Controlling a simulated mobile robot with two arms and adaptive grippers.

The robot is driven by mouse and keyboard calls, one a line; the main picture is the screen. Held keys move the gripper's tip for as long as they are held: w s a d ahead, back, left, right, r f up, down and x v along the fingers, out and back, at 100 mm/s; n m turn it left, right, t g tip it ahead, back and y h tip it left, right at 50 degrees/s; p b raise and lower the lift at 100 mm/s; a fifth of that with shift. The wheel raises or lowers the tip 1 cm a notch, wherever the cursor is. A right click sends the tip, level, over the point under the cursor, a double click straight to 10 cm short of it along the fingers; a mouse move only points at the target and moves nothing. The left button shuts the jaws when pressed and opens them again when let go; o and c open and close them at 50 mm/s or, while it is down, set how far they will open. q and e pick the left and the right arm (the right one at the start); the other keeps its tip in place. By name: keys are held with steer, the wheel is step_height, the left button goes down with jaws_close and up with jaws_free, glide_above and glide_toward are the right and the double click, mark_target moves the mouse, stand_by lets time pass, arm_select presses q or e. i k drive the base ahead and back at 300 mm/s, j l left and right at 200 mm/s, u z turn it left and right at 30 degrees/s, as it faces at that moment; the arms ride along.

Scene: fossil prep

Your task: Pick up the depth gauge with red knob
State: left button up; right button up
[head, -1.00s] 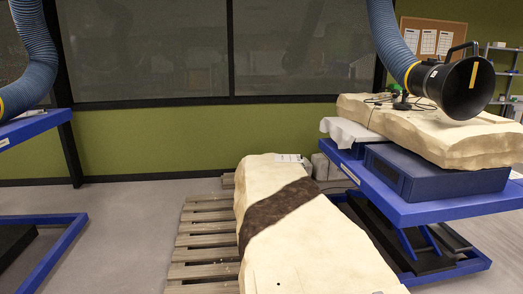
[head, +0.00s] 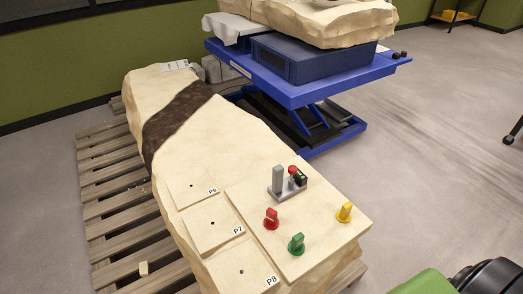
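A small red-knobbed piece (head: 271,218) stands upright on the pale slab (head: 325,240) on top of the plaster block. Green (head: 296,243) and yellow (head: 344,211) pieces of similar shape stand to its right. Behind them is a grey metal stand (head: 278,181) with an upright post and a black part, topped by another red knob (head: 293,169). I cannot tell for certain which red-knobbed item is the depth gauge.
Plates marked P6 (head: 192,186), P7 (head: 214,223) and P8 (head: 241,268), each with a small hole, lie left of the slab. A wooden pallet (head: 110,215) lies under the block. A blue lift table (head: 300,95) stands behind. Floor at right is largely clear.

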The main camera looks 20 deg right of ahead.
mark_target(281, 188)
steer(key=k+l+u, duration=0.2)
steer(key=k+l, duration=0.9)
